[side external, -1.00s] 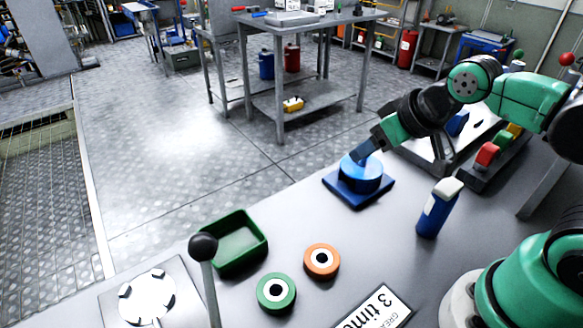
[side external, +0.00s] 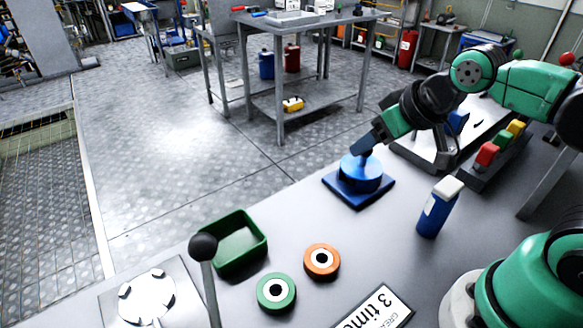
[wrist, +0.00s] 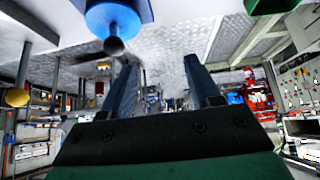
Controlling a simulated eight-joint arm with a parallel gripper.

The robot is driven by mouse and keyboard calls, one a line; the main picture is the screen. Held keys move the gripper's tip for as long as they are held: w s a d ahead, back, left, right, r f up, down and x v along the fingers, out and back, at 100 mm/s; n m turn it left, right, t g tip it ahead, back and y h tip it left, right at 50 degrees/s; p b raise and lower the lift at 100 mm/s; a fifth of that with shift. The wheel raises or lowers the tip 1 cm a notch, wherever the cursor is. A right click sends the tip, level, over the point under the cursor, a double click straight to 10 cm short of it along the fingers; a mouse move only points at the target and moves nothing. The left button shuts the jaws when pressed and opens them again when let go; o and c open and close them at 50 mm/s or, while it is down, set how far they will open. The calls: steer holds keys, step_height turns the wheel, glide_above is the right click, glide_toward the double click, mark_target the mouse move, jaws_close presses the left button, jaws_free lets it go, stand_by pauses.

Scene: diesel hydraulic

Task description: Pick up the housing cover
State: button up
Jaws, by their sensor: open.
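The housing cover appears to be the blue round piece (side external: 360,176) on a square dark blue base (side external: 357,195) on the grey bench. In the wrist view the blue round piece (wrist: 113,17) shows at the top, left of centre, with a dark knob pointing toward the fingers. My gripper (side external: 361,148) is at the top of the cover in the side view, tilted; its fingertips overlap the cover's top edge, and I cannot tell whether they touch it. In the wrist view my gripper (wrist: 163,72) has its two fingers spread with nothing between them.
A blue bottle with a white cap (side external: 438,207) stands right of the cover. A green tray (side external: 239,248), orange ring (side external: 321,261), green ring (side external: 276,292) and black-knobbed lever (side external: 204,249) are nearer the camera. A block with coloured buttons (side external: 499,151) is at right.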

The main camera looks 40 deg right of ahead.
step_height(320, 180, up, 3)
steer(key=g+y, duration=0.2)
steer(key=y, duration=0.3)
glide_above(364, 156)
steer(key=s, duration=0.3)
steer(key=d+n+t+y, duration=0.2)
steer(key=d+n+y, duration=0.1)
steer(key=d+y, duration=0.25)
steer(key=shift+h, duration=0.45)
steer(key=f, duration=0.6)
steer(key=w+f, duration=0.1)
steer(key=f, duration=0.2)
steer(key=shift+w+a, duration=0.1)
steer(key=shift+a, duration=0.2)
steer(key=shift+x, duration=2.7)
jaws_close()
